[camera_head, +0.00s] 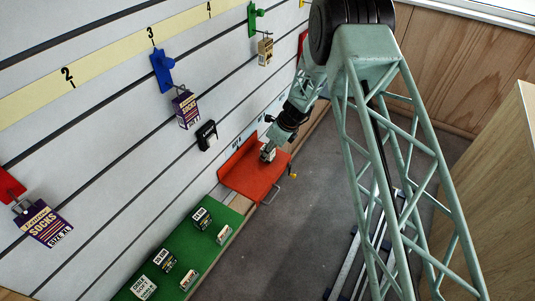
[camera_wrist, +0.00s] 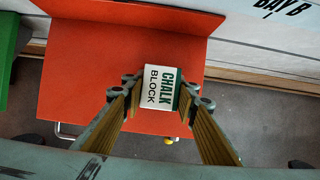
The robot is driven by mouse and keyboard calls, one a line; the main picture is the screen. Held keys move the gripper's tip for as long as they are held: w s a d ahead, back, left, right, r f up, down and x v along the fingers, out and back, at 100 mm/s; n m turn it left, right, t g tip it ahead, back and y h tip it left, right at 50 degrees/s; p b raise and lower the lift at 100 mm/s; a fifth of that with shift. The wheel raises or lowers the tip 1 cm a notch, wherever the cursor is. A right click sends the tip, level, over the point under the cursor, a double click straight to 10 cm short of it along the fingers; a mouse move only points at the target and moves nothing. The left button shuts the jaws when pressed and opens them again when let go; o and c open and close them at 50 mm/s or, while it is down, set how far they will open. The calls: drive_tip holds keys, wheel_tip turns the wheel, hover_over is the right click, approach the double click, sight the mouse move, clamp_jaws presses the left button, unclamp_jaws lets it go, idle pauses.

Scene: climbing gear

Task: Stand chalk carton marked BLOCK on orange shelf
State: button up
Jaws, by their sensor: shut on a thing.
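The chalk carton marked BLOCK (camera_wrist: 160,88) is a small white box with green and black print, its label facing the wrist camera. My gripper (camera_wrist: 160,98) has a finger on each side of the carton and is shut on it. In the head view my gripper (camera_head: 267,151) is over the orange shelf (camera_head: 247,172), and the carton (camera_head: 269,155) shows partly below it. The orange shelf also fills much of the wrist view (camera_wrist: 75,75), beneath and behind the carton. I cannot tell whether the carton's base touches the shelf.
A green shelf (camera_head: 213,261) to the left holds several small cartons. Sock packs (camera_head: 185,109) hang from pegs on the slatted wall. A black item (camera_head: 206,135) is on the wall above the orange shelf. The orange shelf around the carton is clear.

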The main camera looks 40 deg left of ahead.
drive_tip(key=shift+f, duration=0.2)
idle(0.3)
drive_tip(key=o, duration=0.9)
drive_tip(key=shift+r, duration=0.1)
drive_tip(key=shift+w+d+r, duration=0.1)
drive_tip(key=shift+d+r, duration=0.1)
drive_tip(key=shift+r, duration=0.5)
drive_tip(key=shift+p+v, duration=0.9)
drive_tip(key=shift+v, duration=4.45)
drive_tip(key=shift+d, duration=0.15)
